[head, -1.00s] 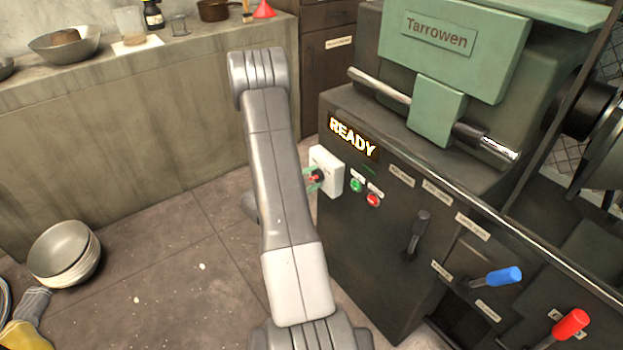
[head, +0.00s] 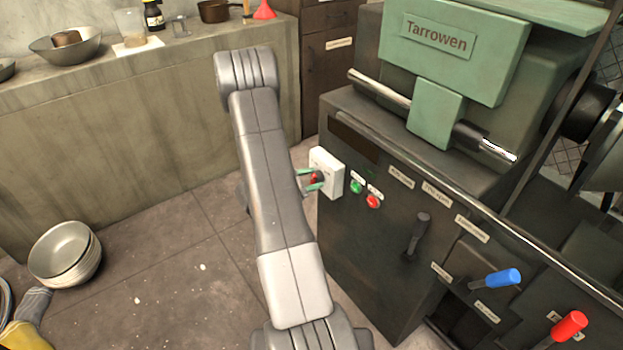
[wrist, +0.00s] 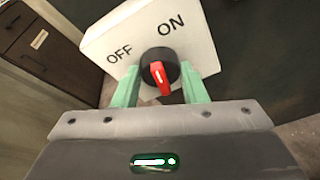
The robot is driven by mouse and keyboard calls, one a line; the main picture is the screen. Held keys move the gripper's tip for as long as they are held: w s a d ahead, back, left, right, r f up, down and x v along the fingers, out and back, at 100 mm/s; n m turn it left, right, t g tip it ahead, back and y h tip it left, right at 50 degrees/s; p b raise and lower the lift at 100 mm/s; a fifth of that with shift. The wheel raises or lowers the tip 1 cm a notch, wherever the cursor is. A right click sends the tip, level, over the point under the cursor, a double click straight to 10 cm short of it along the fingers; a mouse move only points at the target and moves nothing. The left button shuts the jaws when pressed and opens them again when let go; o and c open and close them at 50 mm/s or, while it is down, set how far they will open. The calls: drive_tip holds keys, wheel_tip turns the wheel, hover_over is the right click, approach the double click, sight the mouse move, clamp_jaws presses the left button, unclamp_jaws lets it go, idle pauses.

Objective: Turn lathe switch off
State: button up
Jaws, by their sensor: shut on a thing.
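The lathe switch is a white box (head: 331,166) on the left side of the dark lathe cabinet. In the wrist view the box (wrist: 197,42) carries the labels OFF on the left and ON on the right. Its black round knob with a red handle (wrist: 158,73) has a white mark at its upper end, tilted slightly toward OFF. My gripper (wrist: 161,84) has its green fingers on both sides of the knob, shut on it. In the head view my arm hides much of the gripper. The display (head: 353,137) above the switch is dark.
A green button (head: 356,187) and a red button (head: 373,201) sit right of the switch. A black lever (head: 418,234), a blue-handled lever (head: 503,277) and a red-handled lever (head: 569,325) stick out farther right. Stacked bowls (head: 65,252) stand on the floor at left.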

drive_tip(key=n+g+h+p, duration=0.1)
drive_tip(key=n, duration=0.2)
drive_tip(key=n+g+h+p, duration=0.1)
drive_tip(key=n, duration=0.1)
drive_tip(key=n+p, duration=0.2)
drive_tip(key=n, duration=0.1)
drive_tip(key=shift+w+a+f+n+g+h, duration=0.1)
drive_tip(key=shift+w+f+n+g+h, duration=0.05)
drive_tip(key=shift+n+g+h, duration=0.2)
drive_tip(key=shift+h, duration=0.25)
idle(0.4)
drive_tip(key=o, duration=1)
drive_tip(key=shift+c, duration=0.2)
drive_tip(key=p+v, duration=0.1)
drive_tip(key=v, duration=1.3)
